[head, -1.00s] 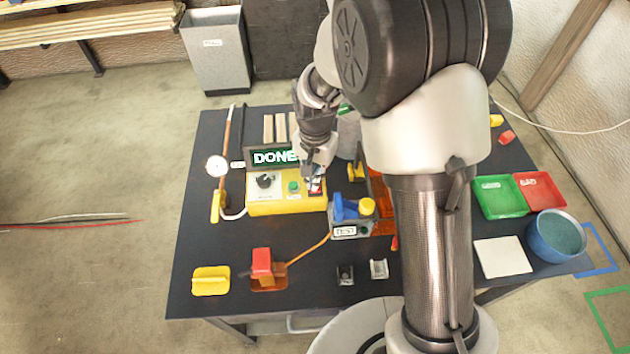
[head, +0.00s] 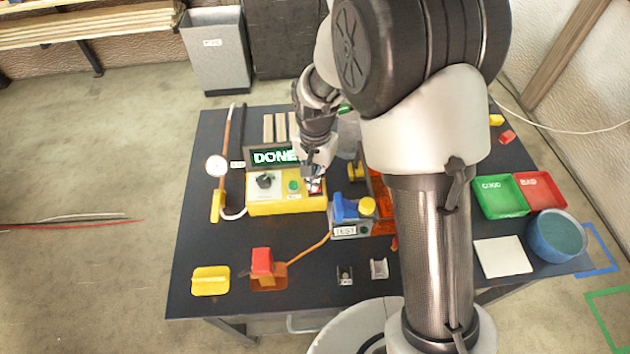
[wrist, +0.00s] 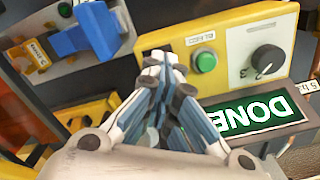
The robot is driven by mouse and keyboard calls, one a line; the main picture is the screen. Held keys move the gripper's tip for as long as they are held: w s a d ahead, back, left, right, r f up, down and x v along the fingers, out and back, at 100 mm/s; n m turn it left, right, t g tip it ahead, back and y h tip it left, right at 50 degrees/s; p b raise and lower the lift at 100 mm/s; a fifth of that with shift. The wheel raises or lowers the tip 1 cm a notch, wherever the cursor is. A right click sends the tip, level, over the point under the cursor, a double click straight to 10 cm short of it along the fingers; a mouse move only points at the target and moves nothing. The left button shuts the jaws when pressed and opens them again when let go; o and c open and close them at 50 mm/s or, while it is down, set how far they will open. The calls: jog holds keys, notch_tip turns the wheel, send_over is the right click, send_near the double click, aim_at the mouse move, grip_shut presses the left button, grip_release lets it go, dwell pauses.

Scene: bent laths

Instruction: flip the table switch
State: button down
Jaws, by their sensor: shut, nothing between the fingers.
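A yellow control box (head: 286,205) stands on the dark table, with a black knob and a green button (head: 294,186) on its top. A small red and white part, probably the switch (head: 317,187), shows at the box's right end, right beside my fingertips. My gripper (head: 314,177) is shut and empty, pointing down at that end of the box. In the wrist view my shut fingers (wrist: 163,65) reach to the panel beside the green button (wrist: 205,61) and hide what lies behind them. I cannot tell whether they touch the switch. A sign (head: 274,157) behind the box reads DONE.
A grey fixture marked TEST (head: 345,231) with a blue clamp (head: 345,209) stands close to the right of the box. A gauge (head: 217,166) stands at left. Green (head: 502,197) and red (head: 540,190) trays lie at right.

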jog(key=shift+f+b, duration=0.65)
jog(key=shift+f, duration=0.4)
jog(key=shift+s+r, duration=0.1)
dwell(0.3)
jog(key=shift+r+p, duration=2.75)
jog(key=shift+r, duration=0.65)
